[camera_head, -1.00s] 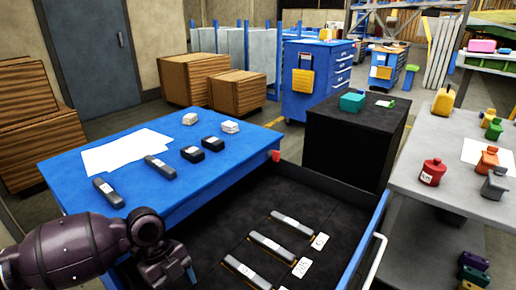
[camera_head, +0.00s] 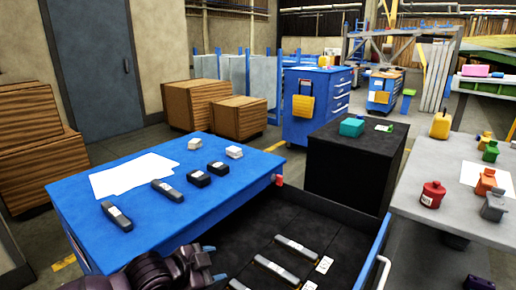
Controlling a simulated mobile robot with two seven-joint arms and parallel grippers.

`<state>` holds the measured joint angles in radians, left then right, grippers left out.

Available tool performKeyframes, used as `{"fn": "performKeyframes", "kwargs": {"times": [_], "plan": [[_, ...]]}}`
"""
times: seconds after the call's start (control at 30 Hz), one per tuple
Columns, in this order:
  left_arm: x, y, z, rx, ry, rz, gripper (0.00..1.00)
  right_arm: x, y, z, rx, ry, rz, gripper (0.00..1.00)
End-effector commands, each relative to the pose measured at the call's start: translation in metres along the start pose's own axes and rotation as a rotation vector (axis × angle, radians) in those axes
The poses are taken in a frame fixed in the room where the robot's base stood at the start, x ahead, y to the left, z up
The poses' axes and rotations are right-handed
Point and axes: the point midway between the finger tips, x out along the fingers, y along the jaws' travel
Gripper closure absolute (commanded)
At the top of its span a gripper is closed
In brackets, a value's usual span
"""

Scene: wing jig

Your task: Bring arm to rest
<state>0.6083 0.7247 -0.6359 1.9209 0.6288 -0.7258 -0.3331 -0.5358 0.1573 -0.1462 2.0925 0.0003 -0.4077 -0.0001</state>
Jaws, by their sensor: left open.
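My left arm shows at the bottom edge of the head view, below the front of the blue table (camera_head: 150,232). My left gripper (camera_head: 214,266) is open, partly cut off by the bottom edge, and holds nothing that I can see. It is beside the black drawer or tray (camera_head: 240,240), to the left of the long grey pieces lying there. My right gripper is not in view.
The blue table holds white sheets (camera_head: 115,178), two long dark tools (camera_head: 167,190) and several small blocks (camera_head: 198,178). A black cabinet (camera_head: 345,175) stands behind the drawer. A grey bench (camera_head: 430,165) with coloured containers is at the right.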

Motion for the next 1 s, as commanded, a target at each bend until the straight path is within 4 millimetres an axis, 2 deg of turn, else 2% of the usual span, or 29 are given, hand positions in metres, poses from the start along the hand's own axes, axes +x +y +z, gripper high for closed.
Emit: {"fn": "performKeyframes", "kwargs": {"times": [0.17,0.37,0.57,0.77,1.0], "plan": [[-0.017,0.011,0.003,-0.179,0.108,-0.151,0.41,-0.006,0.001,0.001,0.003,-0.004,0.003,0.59],[-0.044,0.025,0.026,-0.341,0.165,-0.298,0.41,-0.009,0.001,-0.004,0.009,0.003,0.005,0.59],[-0.077,0.047,0.064,-0.466,0.152,-0.427,0.41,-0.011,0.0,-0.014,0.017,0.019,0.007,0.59],[-0.115,0.082,0.112,-0.56,0.066,-0.533,0.41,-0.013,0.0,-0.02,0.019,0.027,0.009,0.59],[-0.165,0.148,0.172,-0.715,-0.098,-0.6,0.41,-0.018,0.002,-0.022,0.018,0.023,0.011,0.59]]}}
